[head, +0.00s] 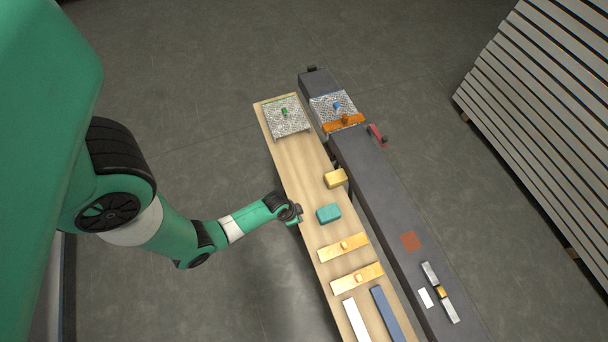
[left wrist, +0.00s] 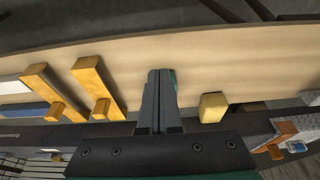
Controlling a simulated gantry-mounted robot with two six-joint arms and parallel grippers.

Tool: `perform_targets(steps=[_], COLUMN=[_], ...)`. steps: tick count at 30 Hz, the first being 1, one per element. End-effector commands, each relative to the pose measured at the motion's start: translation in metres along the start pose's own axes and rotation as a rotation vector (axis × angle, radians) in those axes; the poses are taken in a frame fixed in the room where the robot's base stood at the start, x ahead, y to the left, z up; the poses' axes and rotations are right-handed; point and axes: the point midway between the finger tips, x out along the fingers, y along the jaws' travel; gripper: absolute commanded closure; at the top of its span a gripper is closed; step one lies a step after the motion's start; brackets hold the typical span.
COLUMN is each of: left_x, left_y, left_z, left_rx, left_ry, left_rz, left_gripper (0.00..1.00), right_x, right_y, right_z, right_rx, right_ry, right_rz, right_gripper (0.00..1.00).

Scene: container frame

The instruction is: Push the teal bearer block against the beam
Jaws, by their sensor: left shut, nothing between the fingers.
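The teal bearer block (head: 329,213) lies on the wooden board (head: 290,160), apart from the beam, with a strip of bare wood between them. The long dark grey beam (head: 375,180) runs along the board's right side. My left gripper (head: 297,216) is shut and empty, just left of the teal block on the side away from the beam. In the left wrist view the shut fingers (left wrist: 158,100) hide most of the teal block (left wrist: 174,82). I cannot tell whether they touch it. My right gripper is not in view.
A yellow block (head: 335,179) lies beyond the teal one, near the beam. Two yellow bars with knobs (head: 343,247) lie on the near side. A mesh-topped piece (head: 285,118) stands at the board's far end. A red patch (head: 410,241) marks the beam.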

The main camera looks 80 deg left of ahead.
Motion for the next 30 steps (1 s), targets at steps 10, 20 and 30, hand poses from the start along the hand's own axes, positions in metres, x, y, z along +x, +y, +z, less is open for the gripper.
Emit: perform_targets(steps=[10, 20, 30], left_x=[0.082, 0.090, 0.090], left_y=[0.000, 0.000, 0.000], left_z=[0.002, -0.037, -0.038], left_rx=[0.001, -0.001, -0.001], left_ry=[-0.003, 0.001, 0.000], left_rz=[0.001, 0.001, 0.000], left_gripper=[1.00, 1.00, 1.00], right_x=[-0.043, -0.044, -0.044], right_y=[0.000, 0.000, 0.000], right_z=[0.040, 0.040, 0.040], right_rx=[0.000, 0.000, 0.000], right_ry=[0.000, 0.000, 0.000], right_rz=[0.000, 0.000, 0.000], right_gripper=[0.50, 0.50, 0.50])
